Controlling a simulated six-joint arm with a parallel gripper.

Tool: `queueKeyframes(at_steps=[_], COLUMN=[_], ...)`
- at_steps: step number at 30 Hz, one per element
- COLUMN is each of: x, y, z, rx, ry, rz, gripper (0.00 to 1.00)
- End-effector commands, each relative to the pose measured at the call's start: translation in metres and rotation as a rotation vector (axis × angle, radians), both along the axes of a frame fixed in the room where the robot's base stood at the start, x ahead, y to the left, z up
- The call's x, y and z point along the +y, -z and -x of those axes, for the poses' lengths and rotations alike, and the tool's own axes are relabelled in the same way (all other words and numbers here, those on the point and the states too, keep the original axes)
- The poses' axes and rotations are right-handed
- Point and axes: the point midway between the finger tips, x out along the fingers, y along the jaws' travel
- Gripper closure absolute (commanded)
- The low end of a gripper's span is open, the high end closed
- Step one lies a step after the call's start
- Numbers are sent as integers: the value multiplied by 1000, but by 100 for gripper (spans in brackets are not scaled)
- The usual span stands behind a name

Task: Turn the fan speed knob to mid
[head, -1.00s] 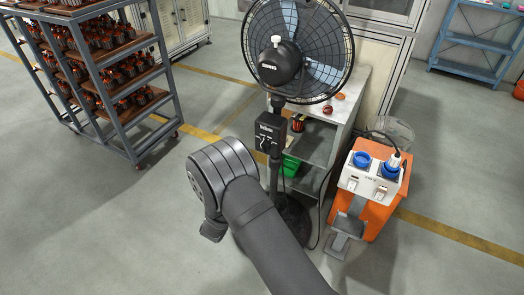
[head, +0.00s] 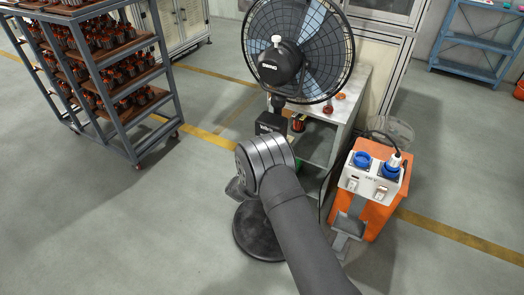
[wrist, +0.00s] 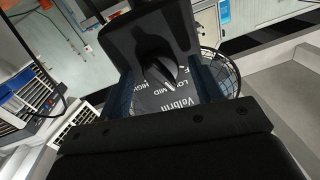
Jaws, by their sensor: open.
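The fan's dark control box (head: 270,123) sits on the pole under the fan head in the head view; my arm covers its lower part. In the wrist view its face (wrist: 185,97) shows upside down, with LOW, MID and HIGH lettering. The dark speed knob (wrist: 160,72) has a pale pointer line among these labels, but I cannot tell exactly which label it meets. My gripper (wrist: 158,88) is open in the wrist view, with black parts above and below the box face. The knob shows between them; contact is unclear. The fingertips are hidden in the head view.
The fan (head: 300,50) stands on a round black base (head: 255,235). A grey shelf unit (head: 345,105) is behind it. An orange stand (head: 372,215) with a socket box (head: 372,180) is at right. A loaded rack (head: 125,110) is at left. Floor at left is clear.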

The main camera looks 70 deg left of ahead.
Motion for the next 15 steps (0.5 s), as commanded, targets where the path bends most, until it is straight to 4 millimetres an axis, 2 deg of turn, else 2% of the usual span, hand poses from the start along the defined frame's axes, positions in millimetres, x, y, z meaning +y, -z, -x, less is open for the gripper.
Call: queueKeyframes(at_steps=[6, 12, 13, 15], x=[0, 0, 0, 0], y=[0, 0, 0, 0], z=[0, 0, 0, 0], rx=[0, 0, 0, 1], ry=[0, 0, 0, 0], rz=[0, 0, 0, -1], gripper=[42, 82, 85, 85])
